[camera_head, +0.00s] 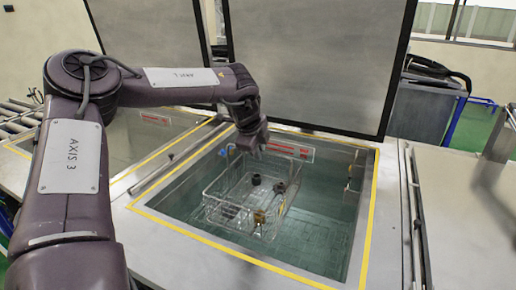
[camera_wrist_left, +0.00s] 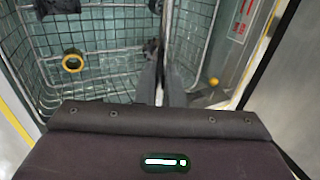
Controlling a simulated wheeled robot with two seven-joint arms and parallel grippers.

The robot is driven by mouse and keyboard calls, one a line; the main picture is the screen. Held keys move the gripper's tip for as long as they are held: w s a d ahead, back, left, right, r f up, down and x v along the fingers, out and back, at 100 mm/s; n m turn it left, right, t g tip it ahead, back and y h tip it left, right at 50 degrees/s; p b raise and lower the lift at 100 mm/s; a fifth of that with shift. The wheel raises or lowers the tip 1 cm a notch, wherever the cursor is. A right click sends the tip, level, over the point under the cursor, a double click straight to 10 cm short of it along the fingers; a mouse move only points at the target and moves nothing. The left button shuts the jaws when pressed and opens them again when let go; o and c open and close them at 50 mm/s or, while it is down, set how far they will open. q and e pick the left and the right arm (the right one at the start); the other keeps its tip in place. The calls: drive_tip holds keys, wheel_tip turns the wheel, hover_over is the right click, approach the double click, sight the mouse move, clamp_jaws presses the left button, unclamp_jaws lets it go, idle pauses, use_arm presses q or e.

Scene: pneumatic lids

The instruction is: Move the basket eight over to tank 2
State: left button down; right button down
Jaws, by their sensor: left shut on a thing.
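The wire basket (camera_head: 215,211) is in the middle tank (camera_head: 335,232), inside its yellow-edged opening, in the head view. It holds a few small dark parts and a brass-coloured one (camera_head: 260,217). My left gripper (camera_head: 252,148) reaches down to the basket's far rim and is shut on it. In the left wrist view the gripper's fingers (camera_wrist_left: 161,80) meet at the wire wall of the basket (camera_wrist_left: 108,88), with a yellow ring (camera_wrist_left: 73,61) inside it. I cannot read a tank number. My right gripper is not in view.
A raised grey lid (camera_head: 310,60) stands behind the middle tank, and another raised lid (camera_head: 150,40) stands behind the left tank (camera_head: 130,145). A flat closed cover (camera_head: 465,215) lies to the right. Metal rails run between the tanks.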

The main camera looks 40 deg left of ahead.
use_arm(q)
drive_tip(key=b, duration=0.3)
hover_over(260, 200)
drive_tip(key=shift+f, duration=2.9)
drive_tip(key=shift+s+f+b, duration=0.2)
drive_tip(key=shift+f+b, duration=2.3)
drive_tip(key=shift+f, duration=0.25)
drive_tip(key=shift+s+f+b, duration=0.15)
drive_tip(key=shift+f+b, duration=2.35)
drive_tip(key=shift+f, duration=0.25)
drive_tip(key=shift+f, duration=0.15)
drive_tip(key=shift+f+b, duration=0.55)
drive_tip(key=shift+b, duration=0.05)
